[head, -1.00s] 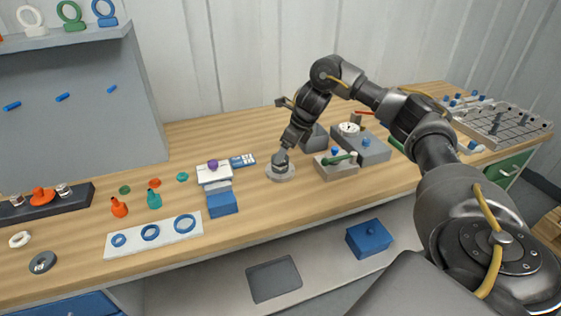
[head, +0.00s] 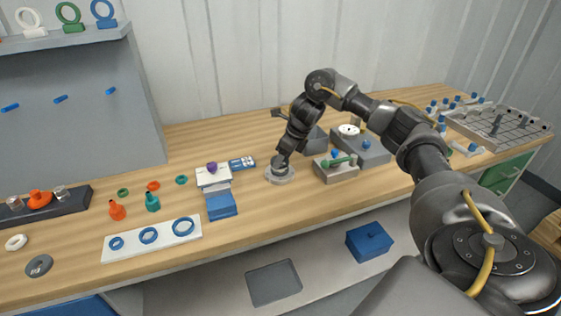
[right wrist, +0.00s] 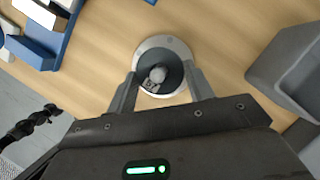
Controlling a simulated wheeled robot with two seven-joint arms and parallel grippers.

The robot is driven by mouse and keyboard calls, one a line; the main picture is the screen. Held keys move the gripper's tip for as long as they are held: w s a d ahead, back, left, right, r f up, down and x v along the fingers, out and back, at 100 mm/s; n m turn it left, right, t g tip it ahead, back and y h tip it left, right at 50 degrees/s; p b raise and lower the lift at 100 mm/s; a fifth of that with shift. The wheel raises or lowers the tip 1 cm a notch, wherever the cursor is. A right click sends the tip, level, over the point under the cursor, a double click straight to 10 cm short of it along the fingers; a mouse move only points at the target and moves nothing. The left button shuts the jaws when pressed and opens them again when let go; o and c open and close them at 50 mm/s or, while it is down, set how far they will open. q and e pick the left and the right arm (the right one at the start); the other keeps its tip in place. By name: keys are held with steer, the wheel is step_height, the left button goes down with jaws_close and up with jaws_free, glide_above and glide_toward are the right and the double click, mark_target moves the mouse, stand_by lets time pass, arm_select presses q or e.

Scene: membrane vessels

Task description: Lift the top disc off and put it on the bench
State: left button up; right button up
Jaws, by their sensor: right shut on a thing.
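A round vessel with a pale grey flange (head: 281,179) stands on the bench near the middle of the head view. In the right wrist view the flange (right wrist: 175,43) surrounds a dark round top disc (right wrist: 160,66) with a small grey knob at its centre. My right gripper (head: 282,165) is over the vessel. In the right wrist view its fingers (right wrist: 160,88) are shut on the dark top disc, one on each side. I cannot tell whether the disc is clear of the flange. My left gripper is out of view.
To the left stand stacked white and blue blocks (head: 220,206) and a white board with blue rings (head: 128,247). Bare bench lies in front of the vessel.

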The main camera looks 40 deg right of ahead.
step_height(320, 180, up, 13)
steer(key=p, duration=0.6)
steer(key=shift+p, duration=0.35)
stand_by(0.5)
